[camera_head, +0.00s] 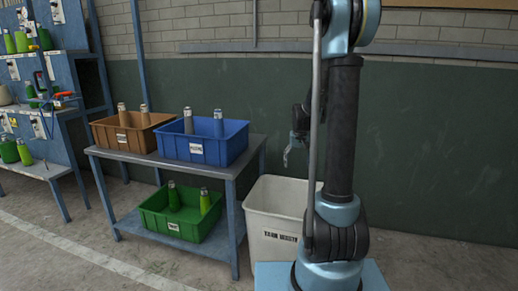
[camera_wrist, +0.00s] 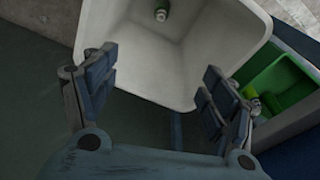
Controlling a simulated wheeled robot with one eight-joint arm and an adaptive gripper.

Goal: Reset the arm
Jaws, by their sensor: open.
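My arm rises at the right of the head view and folds down behind its own link. My gripper (camera_head: 292,150) hangs above the white waste bin (camera_head: 270,215). In the wrist view my gripper (camera_wrist: 155,92) has its two fingers wide apart with nothing between them. The white bin (camera_wrist: 130,65) lies below the fingers in that view. A small green and white item (camera_wrist: 161,14) is inside the bin.
A metal table (camera_head: 232,185) left of the bin bears a brown bin (camera_head: 110,140), a blue bin (camera_head: 200,150) and, on its lower shelf, a green bin (camera_head: 170,222), each holding cylinders. A blue rack (camera_head: 75,75) stands far left. A wall is behind.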

